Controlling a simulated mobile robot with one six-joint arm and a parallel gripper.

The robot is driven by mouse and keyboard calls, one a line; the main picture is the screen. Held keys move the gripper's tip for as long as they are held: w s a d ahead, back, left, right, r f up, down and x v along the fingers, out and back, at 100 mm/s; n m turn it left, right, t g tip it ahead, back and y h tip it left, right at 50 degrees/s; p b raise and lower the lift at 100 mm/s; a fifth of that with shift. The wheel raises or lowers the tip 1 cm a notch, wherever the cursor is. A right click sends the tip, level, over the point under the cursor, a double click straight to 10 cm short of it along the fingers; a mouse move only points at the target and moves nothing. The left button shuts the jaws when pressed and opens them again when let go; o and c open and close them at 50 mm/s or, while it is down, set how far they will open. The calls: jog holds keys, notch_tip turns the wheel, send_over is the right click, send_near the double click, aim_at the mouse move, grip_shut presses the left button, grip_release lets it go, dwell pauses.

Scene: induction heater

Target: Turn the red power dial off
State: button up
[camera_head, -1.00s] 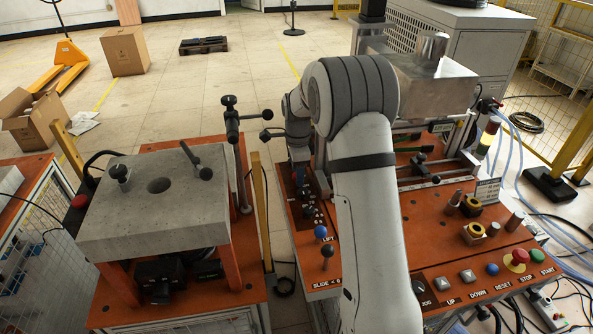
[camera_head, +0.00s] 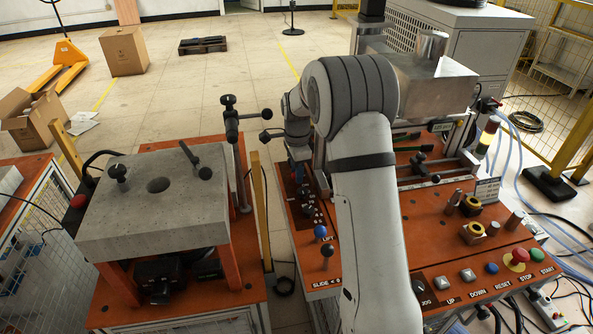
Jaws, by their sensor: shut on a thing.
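My gripper (camera_head: 299,182) points down at the left strip of the orange control console (camera_head: 425,215), beyond the blue and black ball-topped levers. It is small in view, and its fingertips blend with the dark controls there. It is shut on a small control on that strip. My arm covers part of the console beside it. I cannot clearly make out the red power dial; the area at my fingertips is too small and partly covered to show its position.
A blue ball lever (camera_head: 320,231) and a black ball lever (camera_head: 327,250) stand nearer on the same strip. A grey slab stand (camera_head: 150,225) with upright handles is left. A red stop button (camera_head: 519,257) is at right. A black-knobbed post (camera_head: 230,115) rises left of my wrist.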

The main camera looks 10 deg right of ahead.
jog(key=n, duration=0.5)
jog(key=shift+n+b, duration=0.3)
jog(key=shift+n, duration=1.8)
jog(key=shift+r, duration=0.1)
jog(key=o, duration=1)
jog(key=shift+c, duration=0.2)
jog(key=shift+r, duration=3.85)
